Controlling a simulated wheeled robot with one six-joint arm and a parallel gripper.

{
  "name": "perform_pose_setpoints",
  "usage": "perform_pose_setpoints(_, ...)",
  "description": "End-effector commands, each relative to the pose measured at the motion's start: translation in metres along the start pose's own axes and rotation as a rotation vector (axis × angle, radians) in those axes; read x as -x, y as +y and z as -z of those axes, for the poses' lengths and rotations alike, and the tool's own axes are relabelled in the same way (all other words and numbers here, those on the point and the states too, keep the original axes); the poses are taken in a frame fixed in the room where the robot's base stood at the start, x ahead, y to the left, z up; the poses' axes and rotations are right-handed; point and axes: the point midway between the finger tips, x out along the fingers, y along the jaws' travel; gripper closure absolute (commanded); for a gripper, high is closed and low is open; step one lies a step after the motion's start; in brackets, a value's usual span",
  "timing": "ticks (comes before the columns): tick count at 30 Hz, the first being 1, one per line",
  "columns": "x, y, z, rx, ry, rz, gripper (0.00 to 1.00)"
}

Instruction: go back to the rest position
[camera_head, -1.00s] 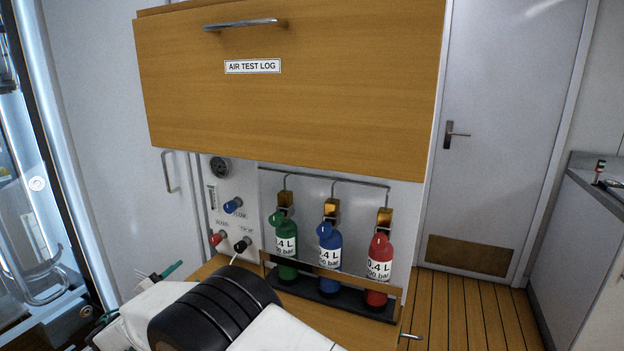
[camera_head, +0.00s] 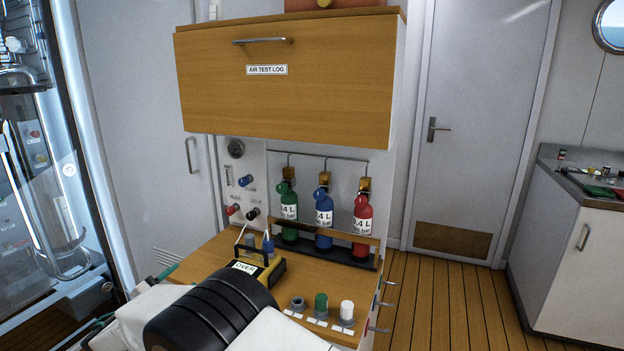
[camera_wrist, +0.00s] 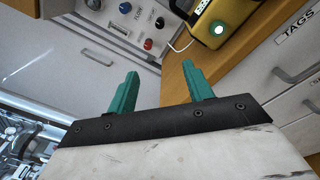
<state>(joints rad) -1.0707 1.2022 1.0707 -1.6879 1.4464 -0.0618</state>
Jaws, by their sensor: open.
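My gripper (camera_wrist: 160,90) shows in the wrist view with its two teal fingers apart and nothing between them. In the head view one teal fingertip shows at the lower left, left of the wooden counter (camera_head: 216,250), and my arm hides the rest. The fill panel (camera_head: 243,190) is behind the counter, with a gauge and blue, red and black knobs. Green (camera_head: 288,212), blue (camera_head: 323,214) and red (camera_head: 362,218) cylinders stand upright in a rack at the counter's back. The gripper is apart from all of these.
A yellow device (camera_head: 262,268) with a lit green button stands on the counter, also in the wrist view (camera_wrist: 222,22). A cabinet labelled AIR TEST LOG (camera_head: 285,90) overhangs the panel. Wooden floor (camera_head: 440,300) is clear to the right.

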Motion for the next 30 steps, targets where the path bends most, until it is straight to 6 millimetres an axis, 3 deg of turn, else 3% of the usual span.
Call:
perform_pose_setpoints(10,0.004,-0.052,0.010,0.029,0.036,0.133,0.49)
perform_pose_setpoints(14,0.008,-0.079,-0.001,0.043,0.052,0.235,0.49)
perform_pose_setpoints(23,-0.007,-0.121,-0.073,0.000,0.039,0.521,0.49)
perform_pose_setpoints(26,-0.016,-0.134,-0.113,-0.037,0.022,0.638,0.49)
perform_pose_setpoints(30,-0.026,-0.156,-0.188,-0.125,-0.013,0.840,0.49)
